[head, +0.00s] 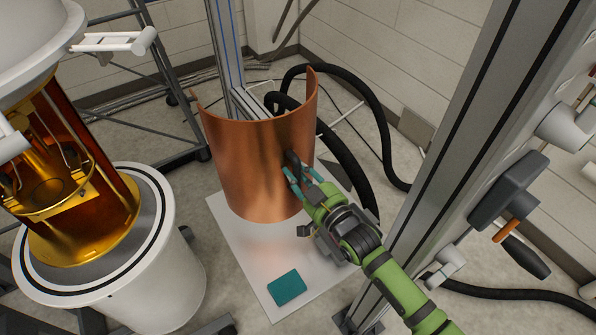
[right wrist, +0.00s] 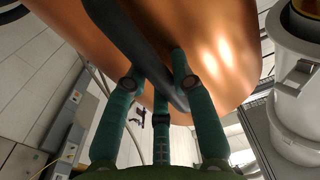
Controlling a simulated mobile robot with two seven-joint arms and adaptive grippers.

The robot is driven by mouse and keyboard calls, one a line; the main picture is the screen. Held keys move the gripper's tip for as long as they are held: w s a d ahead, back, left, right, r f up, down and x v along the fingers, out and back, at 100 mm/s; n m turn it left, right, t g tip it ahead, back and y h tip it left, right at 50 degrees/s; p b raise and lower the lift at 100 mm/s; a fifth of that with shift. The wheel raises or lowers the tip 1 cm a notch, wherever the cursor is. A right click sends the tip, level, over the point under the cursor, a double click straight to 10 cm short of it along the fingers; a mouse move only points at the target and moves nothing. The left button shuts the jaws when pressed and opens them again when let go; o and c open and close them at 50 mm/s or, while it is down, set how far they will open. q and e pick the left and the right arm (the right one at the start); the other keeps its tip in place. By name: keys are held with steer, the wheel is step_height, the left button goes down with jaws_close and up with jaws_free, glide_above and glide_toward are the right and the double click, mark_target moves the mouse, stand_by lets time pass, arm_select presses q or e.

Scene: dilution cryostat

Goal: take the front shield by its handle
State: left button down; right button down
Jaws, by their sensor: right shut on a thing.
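The front shield (head: 246,160) is a curved copper half-cylinder standing upright on a pale sheet on the floor. It also fills the top of the right wrist view (right wrist: 215,55). Its dark handle (head: 292,160) is on the outer face, toward the right side. My right gripper (head: 294,178) is at the handle, its teal fingers shut on it. In the right wrist view the dark handle bar (right wrist: 135,45) runs between the fingers. The fingers partly hide the handle in the head view. My left gripper is not in view.
The cryostat (head: 75,190) with its gold inner stage and white drum stands at left. A teal block (head: 287,288) lies on the pale sheet (head: 258,262). Black hoses (head: 385,130) curve behind the shield. A grey metal post (head: 455,150) rises at right, close to my right arm.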

mark_target(298, 160)
steer(key=shift+r+p, duration=1.65)
steer(key=shift+r, duration=0.6)
steer(key=shift+f, duration=0.1)
